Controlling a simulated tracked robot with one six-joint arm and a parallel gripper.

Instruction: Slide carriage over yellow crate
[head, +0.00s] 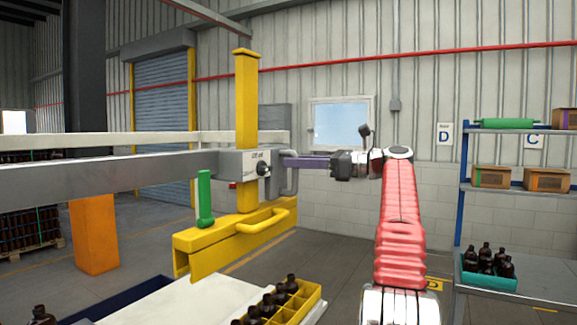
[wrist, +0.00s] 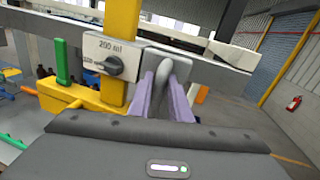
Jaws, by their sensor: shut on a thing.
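The carriage (head: 246,115) is a yellow upright with a grey dial box and a yellow lower bar, mounted on a long grey rail (head: 120,172). The dial box (wrist: 107,60) reads "200 ml" in the wrist view. My gripper (head: 290,161) has purple fingers closed around the grey looped handle (wrist: 162,88) on the carriage's right side. The yellow crate (head: 309,303) holds several amber bottles and stands at the bottom of the head view, below and nearer than the yellow bar, partly cut off by the frame. Its exact alignment with the carriage is hard to tell.
A green grip (head: 205,198) stands on the yellow bar. A blue shelf (head: 500,186) with boxes and bottles stands at the right. An orange post (head: 94,235) is at the left. A fire extinguisher (wrist: 294,103) hangs on the wall.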

